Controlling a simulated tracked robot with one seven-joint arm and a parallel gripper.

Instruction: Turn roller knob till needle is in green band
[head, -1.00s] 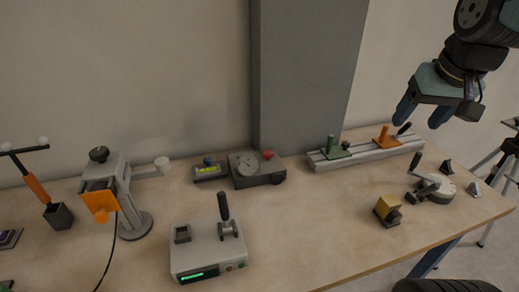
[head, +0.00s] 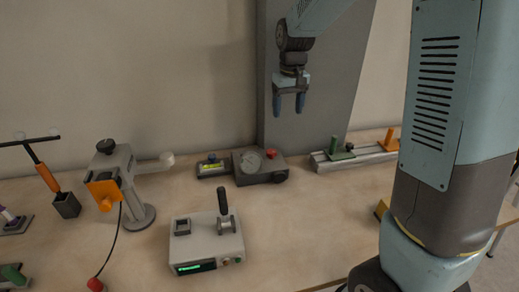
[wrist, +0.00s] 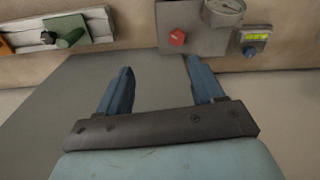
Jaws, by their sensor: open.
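The grey gauge box (head: 247,178) stands at the back of the bench, with a round dial (head: 249,161) and a red knob (head: 271,153) on top. A dark round knob (head: 281,176) sits on its front right side. The box also shows at the top of the wrist view (wrist: 200,42), with the red knob (wrist: 177,37) and the dial (wrist: 223,12) partly cut off. The needle and any green band are too small to read. My gripper (head: 288,104) is open and empty, pointing down above and behind the box, apart from it.
A small display box with a blue knob (head: 211,163) adjoins the gauge box on the left. A rail with green and orange blocks (head: 352,158) lies to the right. A lever box (head: 206,246) stands in front. A grey column (head: 262,105) rises behind.

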